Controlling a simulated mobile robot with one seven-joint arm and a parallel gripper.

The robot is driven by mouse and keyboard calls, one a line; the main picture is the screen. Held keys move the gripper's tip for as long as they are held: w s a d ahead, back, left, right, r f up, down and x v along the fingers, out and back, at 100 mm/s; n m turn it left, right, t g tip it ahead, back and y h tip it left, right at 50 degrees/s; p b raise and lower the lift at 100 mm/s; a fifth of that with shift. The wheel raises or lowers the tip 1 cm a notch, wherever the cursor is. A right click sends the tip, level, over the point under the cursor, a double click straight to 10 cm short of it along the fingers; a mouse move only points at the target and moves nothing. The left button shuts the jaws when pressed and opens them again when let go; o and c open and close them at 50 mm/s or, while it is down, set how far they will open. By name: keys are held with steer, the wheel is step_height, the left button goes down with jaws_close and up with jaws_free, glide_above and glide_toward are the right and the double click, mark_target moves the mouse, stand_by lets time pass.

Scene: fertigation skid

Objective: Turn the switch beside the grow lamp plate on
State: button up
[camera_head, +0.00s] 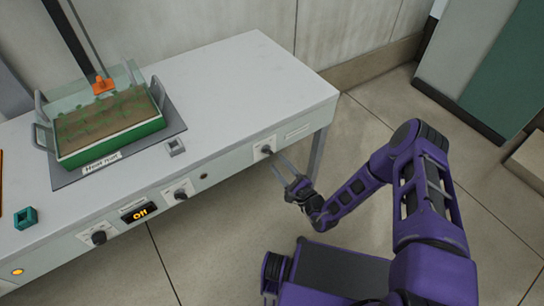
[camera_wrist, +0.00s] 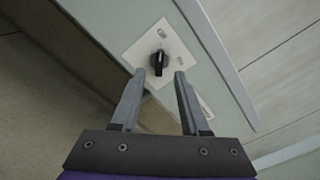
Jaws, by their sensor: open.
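A black rotary switch on a white plate (camera_head: 265,148) is on the right part of the bench's front face. In the wrist view the black knob (camera_wrist: 159,60) is upright in the picture, between two small markings too small to read. A pale blank-looking plate (camera_head: 297,132) is just right of it; I cannot read it as the grow lamp plate. My gripper (camera_head: 281,160) is open in front of this switch. In the wrist view its fingertips (camera_wrist: 160,75) lie either side of the knob's lower end, with nothing held; contact cannot be told.
Two other knobs (camera_head: 180,194) (camera_head: 99,237) flank an amber display reading "Off" (camera_head: 139,212). A green planter (camera_head: 110,132) stands on a dark mat labelled "Heat mat" (camera_head: 180,118). A teal block (camera_head: 25,218) is at left. The bench top's right side is clear.

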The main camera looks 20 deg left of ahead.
mark_target(269, 153)
steer(key=x, duration=0.4)
steer(key=shift+w+a, duration=0.25)
steer(key=shift+a, duration=0.1)
jaws_close()
